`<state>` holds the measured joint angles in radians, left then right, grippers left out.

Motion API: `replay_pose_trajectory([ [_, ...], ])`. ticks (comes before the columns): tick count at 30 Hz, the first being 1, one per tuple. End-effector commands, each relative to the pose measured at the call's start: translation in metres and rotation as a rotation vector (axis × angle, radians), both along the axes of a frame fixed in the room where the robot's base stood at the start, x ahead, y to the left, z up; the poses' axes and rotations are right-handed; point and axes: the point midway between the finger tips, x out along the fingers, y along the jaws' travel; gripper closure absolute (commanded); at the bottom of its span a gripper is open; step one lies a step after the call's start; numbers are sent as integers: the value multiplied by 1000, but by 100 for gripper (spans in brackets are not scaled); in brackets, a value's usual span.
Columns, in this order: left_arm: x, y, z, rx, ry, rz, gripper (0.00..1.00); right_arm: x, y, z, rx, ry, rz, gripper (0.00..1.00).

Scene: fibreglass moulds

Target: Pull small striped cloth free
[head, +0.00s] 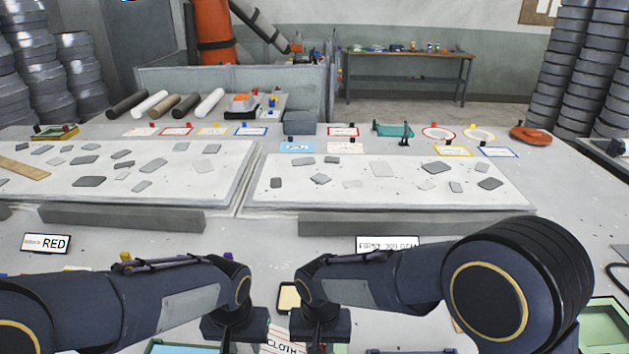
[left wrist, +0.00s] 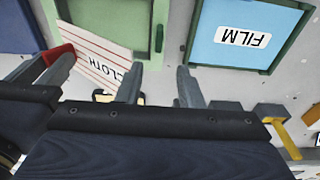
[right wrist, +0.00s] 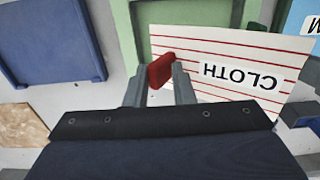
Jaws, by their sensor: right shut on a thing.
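The small striped cloth (right wrist: 233,72) is white with red lines and a CLOTH label. It lies across a green-framed tray (right wrist: 146,35) in the right wrist view. It also shows in the left wrist view (left wrist: 92,58) and at the bottom of the head view (head: 283,341). A red tab (right wrist: 160,71) is at the cloth's edge. My right gripper (right wrist: 160,80) is shut on this tab, between its two fingers. My left gripper (left wrist: 160,88) is open, its fingers apart beside the cloth's labelled end, with nothing seen between them.
A tray with a FILM label (left wrist: 225,58) stands beside the green-framed tray. A blue tray (right wrist: 50,40) lies on the other side. A yellow-handled tool (left wrist: 284,135) lies near my left gripper. Mould boards with grey patches (head: 375,206) fill the table behind.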

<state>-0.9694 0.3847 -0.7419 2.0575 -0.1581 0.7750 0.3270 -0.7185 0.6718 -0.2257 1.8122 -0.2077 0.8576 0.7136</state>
Motion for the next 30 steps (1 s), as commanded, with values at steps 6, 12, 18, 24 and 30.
replay_pose_trajectory([
  [6,0,-1,7,-2,-2,0,64,0,1,8,2,0,2,99],
  [12,1,-1,11,-3,-2,0,64,0,1,14,2,-1,2,100],
  [18,1,-1,16,-3,-2,0,64,0,2,21,3,-1,2,100],
  [24,0,-1,20,-3,-2,0,64,0,2,27,3,-1,2,100],
  [30,0,-1,25,-3,-2,0,64,0,2,33,4,-2,2,100],
])
